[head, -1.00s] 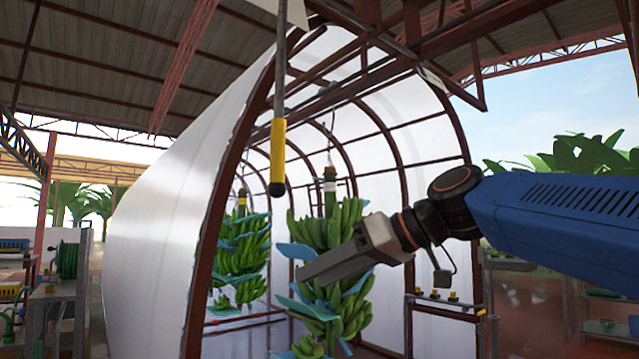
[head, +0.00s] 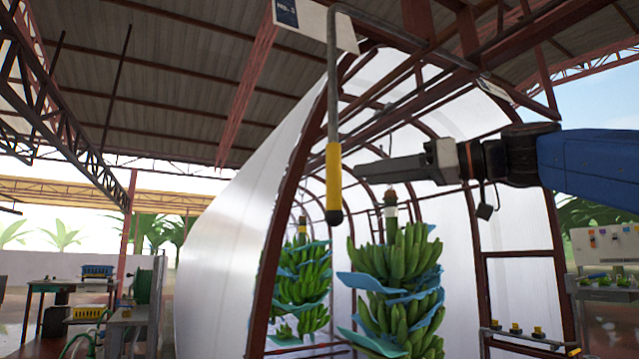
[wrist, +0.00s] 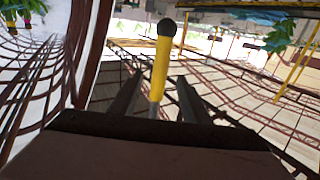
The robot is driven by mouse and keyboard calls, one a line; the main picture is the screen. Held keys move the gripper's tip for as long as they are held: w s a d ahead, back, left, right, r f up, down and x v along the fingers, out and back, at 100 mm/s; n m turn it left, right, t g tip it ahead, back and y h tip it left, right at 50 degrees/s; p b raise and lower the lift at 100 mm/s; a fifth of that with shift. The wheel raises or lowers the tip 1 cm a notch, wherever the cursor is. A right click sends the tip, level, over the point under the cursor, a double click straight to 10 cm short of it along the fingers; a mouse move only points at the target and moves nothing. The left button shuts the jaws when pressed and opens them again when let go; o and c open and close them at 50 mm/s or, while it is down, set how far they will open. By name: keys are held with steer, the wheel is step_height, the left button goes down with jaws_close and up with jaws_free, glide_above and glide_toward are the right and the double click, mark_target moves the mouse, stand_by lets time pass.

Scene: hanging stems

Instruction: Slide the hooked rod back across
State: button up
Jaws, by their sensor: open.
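The hooked rod (head: 332,80) is a thin grey bar that hangs down from the overhead frame in the head view. Its hook bends over at the top, beside a white sign. Its lower end has a yellow grip (head: 334,170) with a black knob (head: 334,217). My gripper (head: 360,170) points left, level with the yellow grip and just right of it. In the wrist view the yellow grip (wrist: 159,75) shows between my two open fingers (wrist: 158,88), with the knob upward in that picture. I cannot tell if the fingers touch it.
Banana bunches (head: 395,270) with blue sheets hang inside a white arched tunnel (head: 225,255) behind the rod. A red arch post (head: 300,200) stands close behind the grip. A white sign (head: 310,22) is fixed above. Benches (head: 75,287) stand far left.

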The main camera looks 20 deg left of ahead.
steer(key=w+a, duration=0.1)
steer(key=a, duration=1.2)
steer(key=shift+w, duration=0.2)
steer(key=shift+c, duration=0.6)
steer(key=shift+d, duration=0.1)
jaws_close()
